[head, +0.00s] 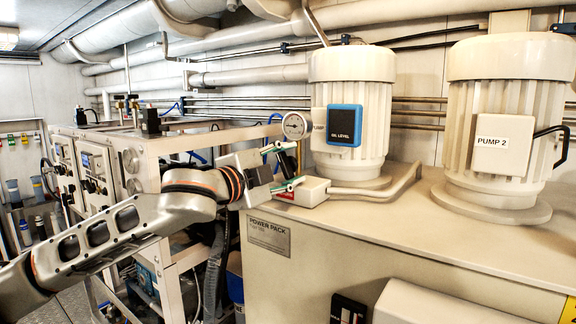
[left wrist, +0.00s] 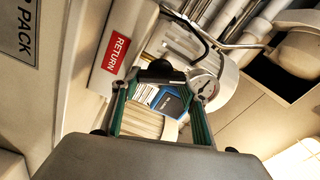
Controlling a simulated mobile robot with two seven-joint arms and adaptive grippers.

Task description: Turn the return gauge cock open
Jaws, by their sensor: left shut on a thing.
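My left gripper (head: 294,164) reaches in from the left over the front edge of the power pack. In the left wrist view its green-lined fingers (left wrist: 160,84) are shut on the black handle (left wrist: 162,71) of the return gauge cock. The pale block with the red RETURN label (left wrist: 117,53) is beside the handle; it also shows in the head view (head: 308,192). The round gauge (head: 296,125) stands just behind the fingers and shows beside them in the left wrist view (left wrist: 205,86). The fingers partly hide the cock's body. My right gripper is not in view.
The pump motor with the blue-framed OIL LEVEL panel (head: 344,126) stands close behind the gripper. The PUMP 2 motor (head: 507,120) is farther right. A bent pipe (head: 385,187) runs along the top. The front of the power pack top (head: 420,226) is clear.

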